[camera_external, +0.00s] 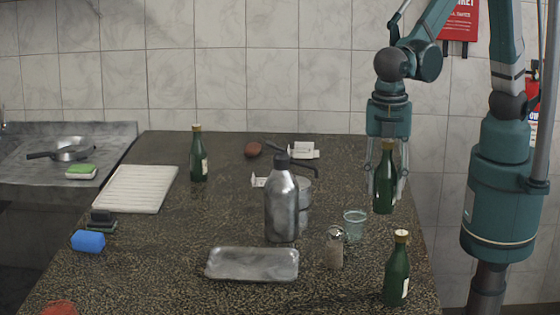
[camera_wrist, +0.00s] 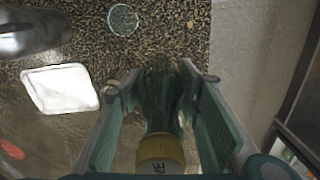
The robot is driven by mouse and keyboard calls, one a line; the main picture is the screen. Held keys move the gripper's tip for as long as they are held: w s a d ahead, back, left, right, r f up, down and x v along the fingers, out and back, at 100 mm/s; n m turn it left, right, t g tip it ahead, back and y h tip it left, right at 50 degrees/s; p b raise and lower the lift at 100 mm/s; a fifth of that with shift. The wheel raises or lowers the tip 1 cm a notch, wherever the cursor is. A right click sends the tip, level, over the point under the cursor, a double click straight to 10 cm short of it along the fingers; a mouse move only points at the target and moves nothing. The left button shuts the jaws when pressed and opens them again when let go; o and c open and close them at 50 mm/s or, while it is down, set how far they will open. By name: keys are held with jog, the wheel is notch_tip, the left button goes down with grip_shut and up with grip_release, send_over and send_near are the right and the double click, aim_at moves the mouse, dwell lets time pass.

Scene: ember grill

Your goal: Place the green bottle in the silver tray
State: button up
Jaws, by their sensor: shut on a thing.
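My gripper (camera_external: 385,195) points down at the right side of the dark counter and is shut on a green bottle (camera_external: 384,178). The bottle is upright between the fingers, and its gold cap faces the camera in the wrist view (camera_wrist: 161,152). I cannot tell whether its base touches the counter. The silver tray (camera_external: 252,263) lies empty at the front middle of the counter, left of and nearer the camera than my gripper. Two other green bottles stand upright: one at the back left (camera_external: 198,157), one at the front right (camera_external: 397,272).
A metal pump bottle (camera_external: 282,205) stands between the tray and the back. A clear glass (camera_external: 355,224) and a shaker (camera_external: 335,250) stand between my gripper and the tray. A white ridged board (camera_external: 135,188) and blue sponge (camera_external: 88,240) lie left.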

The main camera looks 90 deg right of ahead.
aim_at(376, 175)
jog(key=shift+w+r, duration=0.1)
jog(key=shift+r, duration=1.35)
jog(key=shift+w+a, duration=0.3)
jog(key=shift+w, duration=0.3)
jog(key=shift+w+a, duration=0.3)
jog(key=shift+w, duration=0.25)
jog(key=w+a, duration=0.3)
jog(key=w, duration=1.2)
jog(key=w+a, duration=0.4)
jog(key=w, duration=1)
jog(key=f, duration=0.5)
jog(key=shift+w+d+f, duration=0.1)
jog(key=shift+w, duration=0.15)
jog(key=shift+f, duration=0.1)
notch_tip(376, 175, down, 6)
jog(key=shift+f, duration=0.1)
